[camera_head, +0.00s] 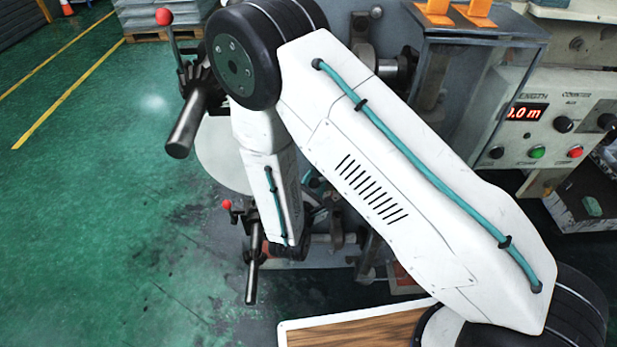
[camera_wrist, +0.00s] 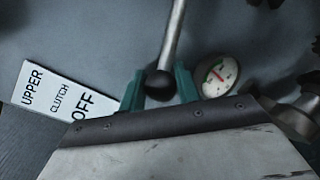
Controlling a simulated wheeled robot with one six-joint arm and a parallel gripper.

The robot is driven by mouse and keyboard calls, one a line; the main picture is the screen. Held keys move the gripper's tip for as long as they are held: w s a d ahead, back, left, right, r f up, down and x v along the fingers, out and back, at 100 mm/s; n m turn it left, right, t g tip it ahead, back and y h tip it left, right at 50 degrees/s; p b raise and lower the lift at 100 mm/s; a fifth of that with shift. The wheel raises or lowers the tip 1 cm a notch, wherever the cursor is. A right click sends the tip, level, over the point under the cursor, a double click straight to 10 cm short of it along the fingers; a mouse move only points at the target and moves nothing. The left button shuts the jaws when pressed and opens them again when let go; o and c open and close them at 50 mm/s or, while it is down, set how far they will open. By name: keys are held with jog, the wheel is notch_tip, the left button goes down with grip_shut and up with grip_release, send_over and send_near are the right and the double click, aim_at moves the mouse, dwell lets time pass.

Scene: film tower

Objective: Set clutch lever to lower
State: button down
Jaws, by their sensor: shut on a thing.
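In the wrist view, the clutch lever (camera_wrist: 173,42) is a grey metal rod that comes down from the top and ends in a black ball knob (camera_wrist: 159,84). My gripper (camera_wrist: 159,88) has its two green fingers on either side of the knob and is shut on it. A white clutch label plate (camera_wrist: 60,98) is on the left, reading UPPER, CLUTCH and OFF; any further text is hidden behind my gripper. In the head view my arm hides the lever and my gripper.
A round gauge (camera_wrist: 217,75) sits just right of the knob. In the head view, metal shafts (camera_head: 190,122) with red-knobbed handles (camera_head: 164,17) stick out at the left. A control box (camera_head: 540,125) is at the right. The green floor (camera_head: 80,200) at left is clear.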

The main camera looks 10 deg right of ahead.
jog(key=shift+d+f+n, duration=0.4)
jog(key=shift+f+n, duration=0.2)
jog(key=shift+f, duration=0.25)
jog(key=shift+s, duration=0.1)
jog(key=c, duration=1.1)
grip_release()
jog(key=shift+o, duration=0.2)
jog(key=v, duration=0.7)
jog(key=shift+s+f, duration=0.2)
jog(key=shift+s, duration=0.15)
jog(key=shift+a, duration=0.2)
